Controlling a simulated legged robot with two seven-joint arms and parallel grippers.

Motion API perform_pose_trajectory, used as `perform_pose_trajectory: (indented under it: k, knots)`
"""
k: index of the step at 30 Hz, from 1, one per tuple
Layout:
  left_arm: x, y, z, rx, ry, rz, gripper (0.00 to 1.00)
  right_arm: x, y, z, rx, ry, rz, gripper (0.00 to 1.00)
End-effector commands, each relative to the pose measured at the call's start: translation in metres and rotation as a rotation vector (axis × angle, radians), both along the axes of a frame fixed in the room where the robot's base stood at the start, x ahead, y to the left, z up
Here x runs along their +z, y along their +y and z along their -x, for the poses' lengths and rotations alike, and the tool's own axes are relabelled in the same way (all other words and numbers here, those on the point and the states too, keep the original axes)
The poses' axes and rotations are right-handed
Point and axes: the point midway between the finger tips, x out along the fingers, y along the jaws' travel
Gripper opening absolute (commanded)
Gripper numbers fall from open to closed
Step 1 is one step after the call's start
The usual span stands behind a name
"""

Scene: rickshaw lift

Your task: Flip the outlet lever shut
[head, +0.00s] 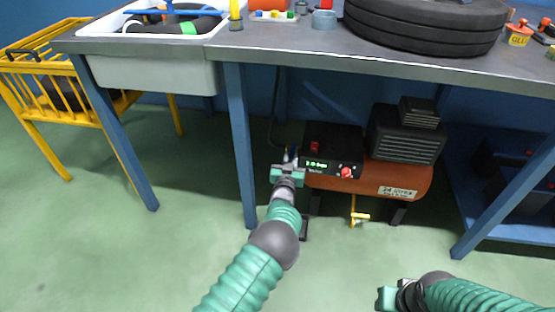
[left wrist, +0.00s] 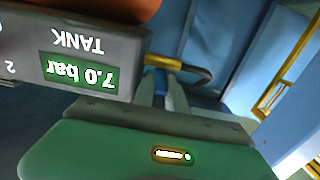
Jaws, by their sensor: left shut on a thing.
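The red-orange air compressor (head: 405,180) stands on the floor under the workbench, with a black control panel (head: 325,165) at its left end. In the left wrist view the yellow outlet lever (left wrist: 163,62) sits beside the panel, with a dark curved hose (left wrist: 195,72) to its right. My left gripper (head: 290,154) is at the left end of the panel. Its fingers, also in the left wrist view (left wrist: 167,88), are shut on the lever and hide part of it. My right gripper (head: 384,298) is low at the bottom edge, away from the compressor; its jaws are unclear.
The workbench (head: 285,55) spans above, with a blue leg (head: 240,145) left of my left arm. A tyre (head: 425,25) lies on top. A brass drain valve (head: 358,216) hangs under the tank. A yellow cart (head: 60,85) stands at left. The front floor is clear.

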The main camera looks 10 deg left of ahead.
Motion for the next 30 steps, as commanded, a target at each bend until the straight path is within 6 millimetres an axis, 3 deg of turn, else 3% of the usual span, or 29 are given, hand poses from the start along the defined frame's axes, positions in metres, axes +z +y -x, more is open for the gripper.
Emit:
perform_pose_trajectory:
  k: [11, 12, 17, 30]
  knots:
    - [-0.0009, -0.0005, -0.0008, 0.007, 0.004, -0.001, 0.0, -0.001, -0.0005, 0.0, -0.001, 0.0, 0.0, 0.36]
    - [-0.0008, -0.0006, -0.0008, 0.007, 0.004, -0.001, 0.19, -0.001, -0.0005, 0.0, -0.001, 0.0, 0.0, 0.36]
    - [-0.0004, -0.0009, -0.0008, 0.007, 0.003, -0.002, 0.38, -0.001, -0.0005, 0.0, -0.001, 0.0, 0.0, 0.36]
    - [0.0006, -0.0037, -0.0009, 0.002, 0.001, -0.001, 0.38, -0.001, -0.0005, 0.0, -0.001, 0.0, 0.0, 0.36]
